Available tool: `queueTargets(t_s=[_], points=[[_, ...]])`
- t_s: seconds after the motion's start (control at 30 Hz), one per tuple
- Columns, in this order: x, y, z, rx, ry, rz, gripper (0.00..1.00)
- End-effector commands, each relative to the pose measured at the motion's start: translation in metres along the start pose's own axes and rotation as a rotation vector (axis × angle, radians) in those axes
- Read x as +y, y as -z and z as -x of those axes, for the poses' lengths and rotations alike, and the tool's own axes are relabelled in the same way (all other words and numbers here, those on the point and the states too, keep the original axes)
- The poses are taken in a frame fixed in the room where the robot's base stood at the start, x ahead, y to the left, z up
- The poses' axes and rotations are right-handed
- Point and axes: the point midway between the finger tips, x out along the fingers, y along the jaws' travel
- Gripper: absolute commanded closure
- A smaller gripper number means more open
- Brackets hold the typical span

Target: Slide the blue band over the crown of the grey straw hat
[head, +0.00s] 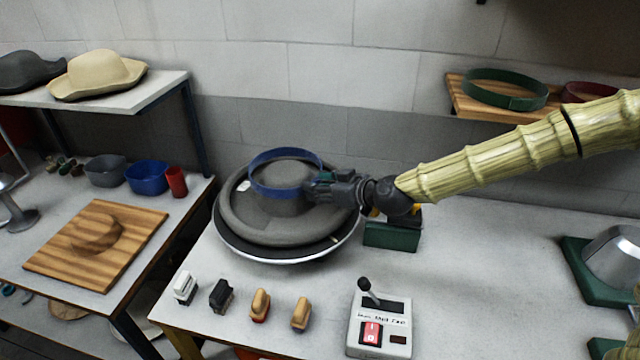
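The grey straw hat (250,222) lies crown up on a round dark plate with a pale rim (262,258), on the workbench. The blue band (260,190) is a ring around or just above the hat's crown (287,170). The crown's top shows inside the ring, and the band's near side crosses in front of the crown. Whether it touches the crown cannot be told. My gripper (322,187) comes in from the right and is shut on the band's right side. The gripper hides that part of the band.
A green box (392,236) stands just right of the hat, below my gripper. A control box with a lever (380,322) and several brushes (260,305) line the front. A green band (505,88) lies on the wall shelf. The bench's right middle is clear.

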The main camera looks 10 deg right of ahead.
Motion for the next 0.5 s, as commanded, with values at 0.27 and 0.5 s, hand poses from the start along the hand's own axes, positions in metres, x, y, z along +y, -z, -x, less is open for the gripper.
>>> queueTargets(t_s=[0.27,0.5], points=[[0.0,-0.017,-0.007,0.0,0.0,0.0,0.7],[0.0,-0.031,-0.013,0.0,0.0,0.001,0.7]])
